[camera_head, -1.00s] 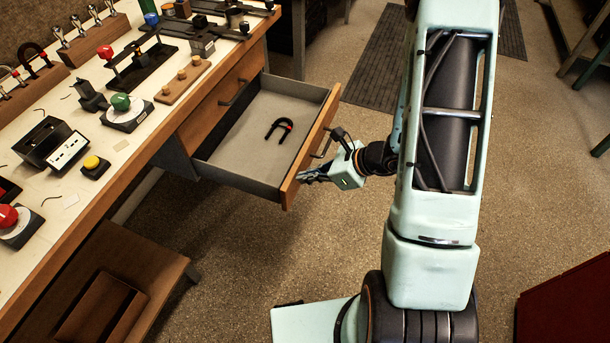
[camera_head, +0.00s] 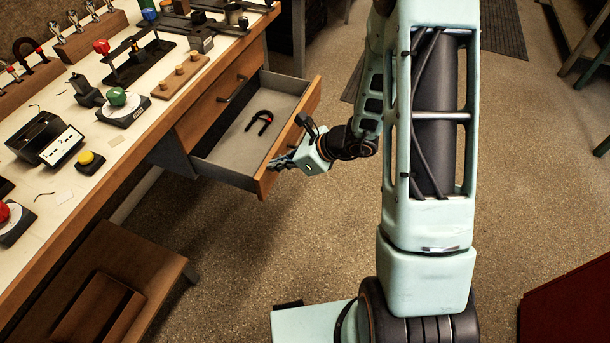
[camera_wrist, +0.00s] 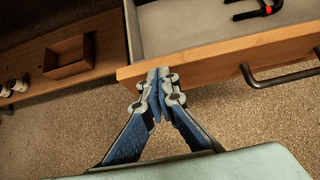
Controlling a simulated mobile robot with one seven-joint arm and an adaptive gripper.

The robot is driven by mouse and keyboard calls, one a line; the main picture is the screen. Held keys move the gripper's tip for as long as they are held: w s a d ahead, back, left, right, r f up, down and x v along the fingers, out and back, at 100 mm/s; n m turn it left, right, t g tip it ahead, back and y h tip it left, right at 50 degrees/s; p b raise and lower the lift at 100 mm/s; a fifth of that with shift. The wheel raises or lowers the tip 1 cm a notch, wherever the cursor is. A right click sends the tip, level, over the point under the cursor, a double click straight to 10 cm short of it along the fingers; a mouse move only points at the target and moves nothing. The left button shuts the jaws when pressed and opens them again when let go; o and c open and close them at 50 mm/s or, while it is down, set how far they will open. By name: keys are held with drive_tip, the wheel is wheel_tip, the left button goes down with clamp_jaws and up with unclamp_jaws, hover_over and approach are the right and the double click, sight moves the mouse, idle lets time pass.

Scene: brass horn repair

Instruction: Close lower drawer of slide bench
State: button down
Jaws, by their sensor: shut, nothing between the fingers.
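The lower drawer (camera_head: 225,157) of the slide bench (camera_head: 137,133) is partly open. Its wooden front (camera_head: 268,178) faces my arm, and a dark U-shaped piece with red marks (camera_head: 260,121) lies inside. My gripper (camera_head: 282,163) is at the outer face of the drawer front. In the wrist view, my gripper (camera_wrist: 157,76) is shut with its blue fingers together and its tips at the wooden front (camera_wrist: 215,52), left of the dark handle (camera_wrist: 280,76). The fingers are not around the handle. The upper drawer (camera_head: 215,108) is closed.
The bench top carries several tools, including a green-knobbed device (camera_head: 122,107) and a yellow button box (camera_head: 90,163). A low wooden stool (camera_head: 100,285) stands at the lower left. A dark red object (camera_head: 565,305) is at the lower right. Open floor (camera_head: 235,255) lies in front of the drawer.

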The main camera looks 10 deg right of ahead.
drive_tip(key=w+a+b, duration=0.1)
drive_tip(key=w+a, duration=0.3)
drive_tip(key=a, duration=0.3)
drive_tip(key=w+a+b, duration=0.1)
drive_tip(key=w+a, duration=0.3)
drive_tip(key=a, duration=0.3)
drive_tip(key=shift+w+a, duration=0.3)
drive_tip(key=shift+a, duration=0.1)
